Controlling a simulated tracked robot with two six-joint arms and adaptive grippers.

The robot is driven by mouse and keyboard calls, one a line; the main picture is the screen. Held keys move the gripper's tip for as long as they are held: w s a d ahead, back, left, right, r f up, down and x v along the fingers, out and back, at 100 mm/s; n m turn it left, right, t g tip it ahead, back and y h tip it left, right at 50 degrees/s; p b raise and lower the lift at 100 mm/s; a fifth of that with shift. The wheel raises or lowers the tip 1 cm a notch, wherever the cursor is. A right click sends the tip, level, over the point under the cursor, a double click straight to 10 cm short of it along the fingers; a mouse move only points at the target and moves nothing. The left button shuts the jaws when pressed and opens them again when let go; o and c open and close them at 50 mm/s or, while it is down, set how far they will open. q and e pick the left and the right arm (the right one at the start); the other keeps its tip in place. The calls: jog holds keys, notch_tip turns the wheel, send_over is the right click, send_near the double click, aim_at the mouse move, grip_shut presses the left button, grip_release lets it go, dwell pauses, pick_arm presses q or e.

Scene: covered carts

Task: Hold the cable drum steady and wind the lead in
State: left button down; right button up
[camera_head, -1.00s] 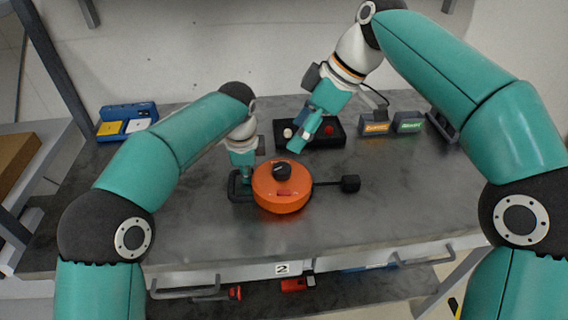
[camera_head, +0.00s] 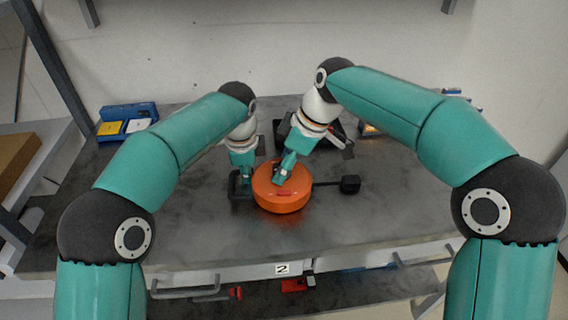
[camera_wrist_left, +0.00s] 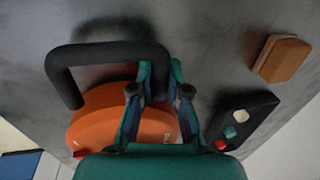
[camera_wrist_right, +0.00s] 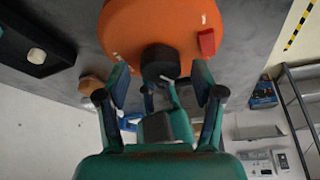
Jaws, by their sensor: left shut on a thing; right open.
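The orange cable drum (camera_head: 281,201) lies flat on the grey cart top. Its black loop handle (camera_head: 235,188) is at its left, and it also shows in the left wrist view (camera_wrist_left: 105,53). A short dark lead (camera_head: 328,184) runs right from the drum to a black block-like end (camera_head: 350,184). My left gripper (camera_head: 246,180) is shut on the handle. My right gripper (camera_head: 279,180) is open above the drum's top. In the right wrist view, the black crank knob (camera_wrist_right: 160,62) lies between its spread fingertips; contact is unclear. The head view hides the knob.
A blue tray (camera_head: 128,108) with yellow and white pieces stands at the back left. A black button box (camera_wrist_left: 245,115) is behind the drum, mostly hidden by my right arm in the head view. The cart's front right (camera_head: 400,215) is clear.

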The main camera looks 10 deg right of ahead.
jog(key=shift+f, duration=0.2)
jog(key=c, duration=1.1)
jog(key=shift+c, duration=0.2)
